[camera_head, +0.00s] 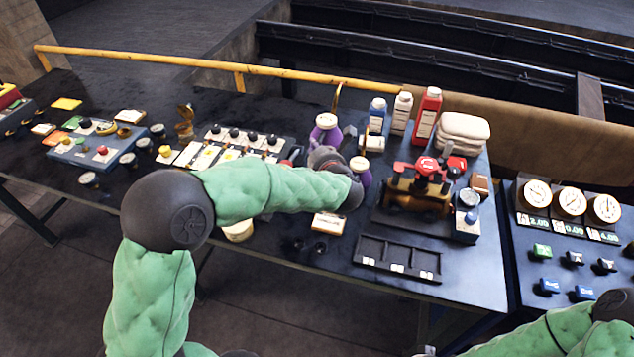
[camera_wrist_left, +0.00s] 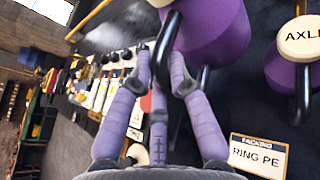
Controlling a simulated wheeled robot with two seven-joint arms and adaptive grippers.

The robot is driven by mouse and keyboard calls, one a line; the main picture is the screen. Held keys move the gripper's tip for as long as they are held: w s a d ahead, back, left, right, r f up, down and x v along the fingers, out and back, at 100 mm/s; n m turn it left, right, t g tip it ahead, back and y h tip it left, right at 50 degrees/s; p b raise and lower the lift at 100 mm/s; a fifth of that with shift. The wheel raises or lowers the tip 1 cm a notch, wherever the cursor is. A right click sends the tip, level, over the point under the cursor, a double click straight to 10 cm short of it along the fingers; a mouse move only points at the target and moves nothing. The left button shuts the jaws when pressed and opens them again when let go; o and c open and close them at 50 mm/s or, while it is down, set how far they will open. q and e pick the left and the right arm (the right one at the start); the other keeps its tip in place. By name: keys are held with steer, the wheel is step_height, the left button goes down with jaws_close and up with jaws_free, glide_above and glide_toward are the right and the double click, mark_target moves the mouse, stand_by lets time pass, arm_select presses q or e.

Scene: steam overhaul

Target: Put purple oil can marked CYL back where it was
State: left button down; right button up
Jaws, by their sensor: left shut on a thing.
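My left gripper (camera_head: 328,158) is shut on the black handle of a purple oil can (camera_head: 326,133) with a cream lid. In the left wrist view the fingers (camera_wrist_left: 165,80) close around that handle, and the purple body (camera_wrist_left: 205,25) fills the top. Its marking cannot be read, nor whether its base touches the bench. A second purple can (camera_head: 363,172) stands to its right, partly behind my wrist; in the wrist view its lid (camera_wrist_left: 305,37) reads AXLE. My right gripper is out of view; only its arm shows at lower right.
A white label card (camera_head: 330,224) lies near the bench's front edge. Bottles, including a red one (camera_head: 427,115), and folded cloths (camera_head: 463,130) stand at the back. A small engine model (camera_head: 418,195) and a black tray (camera_head: 398,258) are at right; a switch panel (camera_head: 228,148) is at left.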

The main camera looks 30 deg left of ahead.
arm_select(q)
step_height(320, 180, down, 14)
steer(key=b, duration=0.4)
steer(key=shift+w+r, duration=0.1)
steer(key=shift+r, duration=0.15)
steer(key=c, duration=1.6)
jaws_free()
steer(key=shift+f+b, duration=0.25)
steer(key=shift+b, duration=0.05)
steer(key=o, duration=0.4)
steer(key=shift+o, duration=0.2)
steer(key=shift+r, duration=0.1)
